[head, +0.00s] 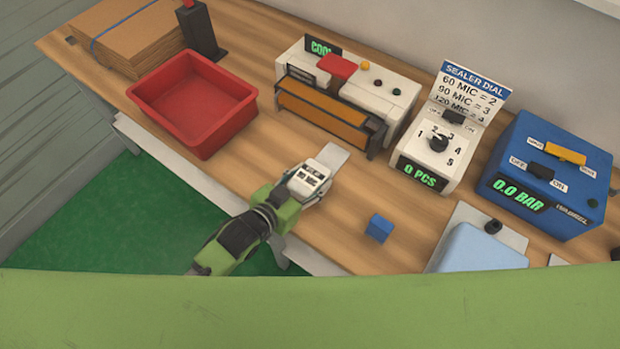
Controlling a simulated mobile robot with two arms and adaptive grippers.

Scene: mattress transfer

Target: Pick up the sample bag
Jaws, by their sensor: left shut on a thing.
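My left gripper (319,172) is over the front part of the wooden workbench, between the red bin and the blue cube. It is shut on a small, flat, pale grey piece that looks like the sample bag (335,157). The bag sticks out past the fingertips toward the sealer; the part between the fingers is hidden. I cannot tell whether the bag touches the bench top. My right gripper is not in view.
A red bin (150,90) and cardboard stack (124,30) stand at left. The sealer (330,105), white dial box (415,180) and blue pressure box (545,205) line the back. A blue cube (379,228) and pale blue item (480,252) lie in front on the bench (235,190).

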